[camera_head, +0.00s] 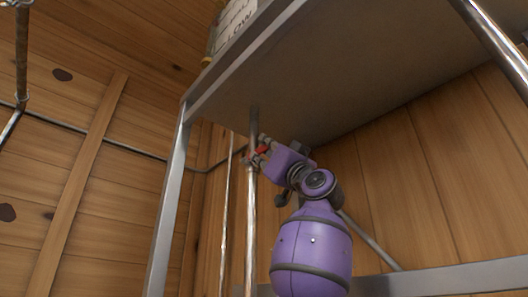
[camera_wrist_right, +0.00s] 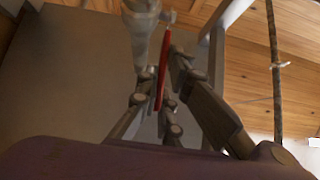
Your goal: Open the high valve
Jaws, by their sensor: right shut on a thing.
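The high valve has a red handle (camera_head: 262,150) on a vertical metal pipe (camera_head: 252,210), just under the raised metal shelf. My right gripper (camera_head: 260,148) reaches up to it from below right, and its fingers partly hide the handle. In the right wrist view the red handle (camera_wrist_right: 163,70) stands as a thin upright strip between the fingers of my right gripper (camera_wrist_right: 168,98), which is shut on it. The valve body on the pale pipe (camera_wrist_right: 141,40) is just left of the handle there. My left gripper is not in view.
The metal shelf (camera_head: 330,80) spans overhead, close above my right gripper. Its steel leg (camera_head: 168,200) stands left of the pipe. A second thin pipe (camera_head: 227,215) runs beside the valve pipe. Wooden walls (camera_head: 430,170) stand behind.

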